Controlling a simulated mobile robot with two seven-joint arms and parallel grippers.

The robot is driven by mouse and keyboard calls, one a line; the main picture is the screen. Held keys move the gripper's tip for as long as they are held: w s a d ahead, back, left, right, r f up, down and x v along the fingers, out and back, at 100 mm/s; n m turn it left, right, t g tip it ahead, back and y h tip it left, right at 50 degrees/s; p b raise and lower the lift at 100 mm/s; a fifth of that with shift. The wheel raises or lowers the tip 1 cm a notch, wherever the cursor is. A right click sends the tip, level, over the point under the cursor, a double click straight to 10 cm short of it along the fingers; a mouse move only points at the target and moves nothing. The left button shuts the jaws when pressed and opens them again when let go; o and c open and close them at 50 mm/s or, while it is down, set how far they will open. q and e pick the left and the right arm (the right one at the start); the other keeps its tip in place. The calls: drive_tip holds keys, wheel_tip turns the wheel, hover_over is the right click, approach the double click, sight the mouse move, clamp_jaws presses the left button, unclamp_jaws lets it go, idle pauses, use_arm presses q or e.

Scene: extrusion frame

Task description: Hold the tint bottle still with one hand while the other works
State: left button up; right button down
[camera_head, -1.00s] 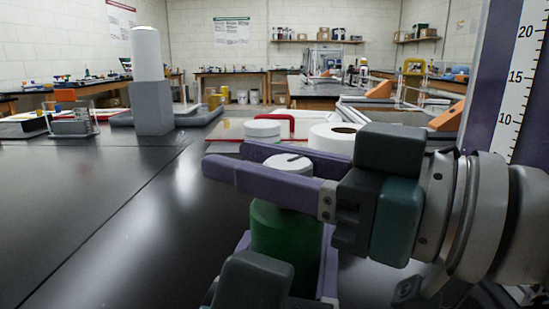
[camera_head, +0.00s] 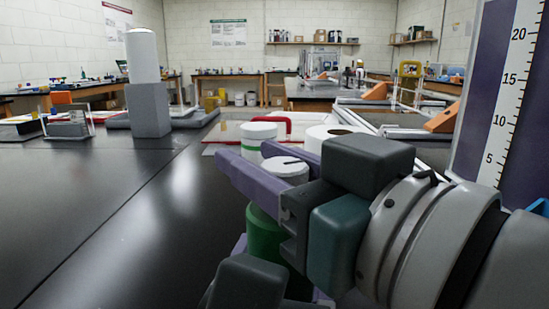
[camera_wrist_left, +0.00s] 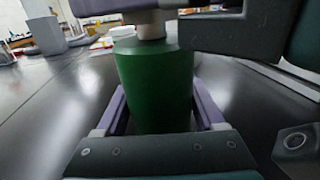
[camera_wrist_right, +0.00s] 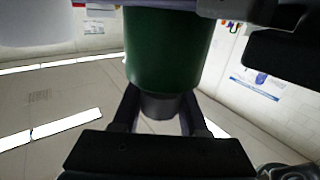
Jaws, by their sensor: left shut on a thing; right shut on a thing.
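The tint bottle has a green body (camera_head: 264,237) and a white cap (camera_head: 285,166) with a dark slot on top. It stands upright at the near right of the black bench in the head view. My right gripper (camera_head: 250,160) is shut on the cap, a purple finger on either side. My left gripper (camera_wrist_left: 157,97) is shut on the green body lower down, its fingers on both sides. The right gripper and wrist hide part of the bottle. The green body also shows in the right wrist view (camera_wrist_right: 165,50).
Just behind stand a white tub with a green band (camera_head: 258,136) and a white roll (camera_head: 325,134). A grey block with a white cylinder (camera_head: 143,58) stands farther back left. A ruled purple board (camera_head: 500,110) rises at the right.

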drive_tip(key=shift+c, duration=2.1)
unclamp_jaws()
drive_tip(key=v, duration=1.2)
